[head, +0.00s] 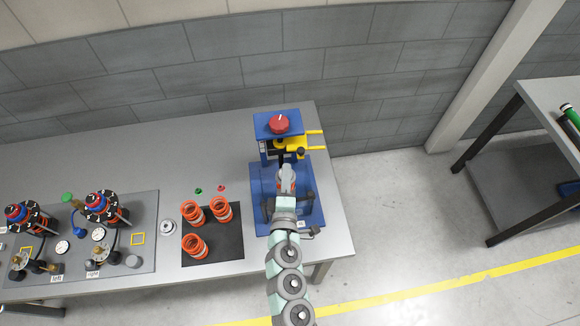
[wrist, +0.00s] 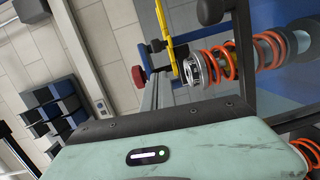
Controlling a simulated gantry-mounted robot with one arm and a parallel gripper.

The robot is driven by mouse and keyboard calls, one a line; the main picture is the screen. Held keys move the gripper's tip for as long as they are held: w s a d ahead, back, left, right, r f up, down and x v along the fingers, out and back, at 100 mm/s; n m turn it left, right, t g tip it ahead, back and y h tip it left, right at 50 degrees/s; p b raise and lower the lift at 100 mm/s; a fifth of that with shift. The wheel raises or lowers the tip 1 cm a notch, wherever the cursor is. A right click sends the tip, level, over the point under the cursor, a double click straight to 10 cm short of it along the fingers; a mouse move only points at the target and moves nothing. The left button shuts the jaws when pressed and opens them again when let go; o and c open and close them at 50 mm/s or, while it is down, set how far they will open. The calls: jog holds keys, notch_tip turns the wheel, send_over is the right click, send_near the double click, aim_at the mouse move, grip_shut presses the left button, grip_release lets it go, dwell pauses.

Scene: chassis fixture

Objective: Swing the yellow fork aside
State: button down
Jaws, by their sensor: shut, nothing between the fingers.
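The yellow fork (head: 292,145) is on the blue fixture (head: 263,213), below the red knob (head: 279,124) in the head view, with two prongs pointing right. In the wrist view the fork (wrist: 165,38) is a thin yellow strip beside a metal collar (wrist: 196,69) and an orange spring (wrist: 223,62); contact between fork and collar cannot be told. My gripper (head: 285,164) is shut and empty, over the fixture just in front of the fork. Whether it touches the fork is unclear. My arm hides the middle of the fixture.
Several orange springs (head: 222,209) stand on a black mat (head: 227,245) to the left. Further left, a grey board (head: 145,205) holds gauges and two knobbed assemblies. A wall stands behind the table (head: 340,235). Its right edge is close to the fixture; open floor lies beyond.

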jog(key=s+d+b, duration=0.1)
jog(key=s+b, duration=0.1)
jog(key=s, duration=0.6)
jog(key=shift+s+d+r, duration=0.2)
jog(key=shift+s+d, duration=0.2)
